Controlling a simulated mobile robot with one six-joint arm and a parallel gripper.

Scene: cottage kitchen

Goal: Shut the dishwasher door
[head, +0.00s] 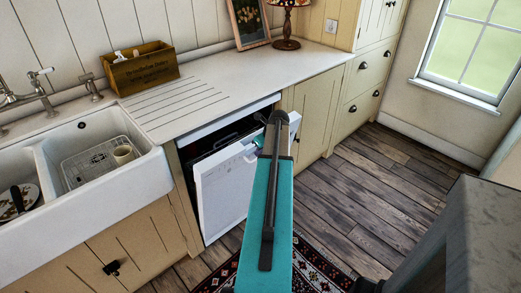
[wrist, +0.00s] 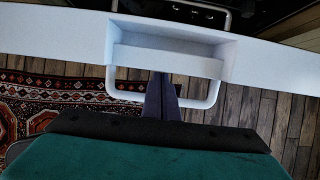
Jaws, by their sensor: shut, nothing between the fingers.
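The dishwasher door (head: 226,190) is white and stands partly open, its top leaning out from the cabinet front. A dark gap shows behind its top edge. In the wrist view the door's top edge (wrist: 60,32) runs across the picture, with a recessed handle and a white loop below it. My gripper (wrist: 162,96) is shut and empty, its dark fingers reaching through the loop's outline towards the recess. I cannot tell whether they touch the door. In the head view my teal arm covers the door's right part and hides most of the gripper.
A white sink (head: 150,175) with a rack and a cup is at the left. The worktop (head: 230,85) holds a wooden box (head: 145,70), a picture frame and a lamp. A patterned rug (head: 315,262) lies on the floor before the door. Wooden floor (head: 370,195) is clear to the right.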

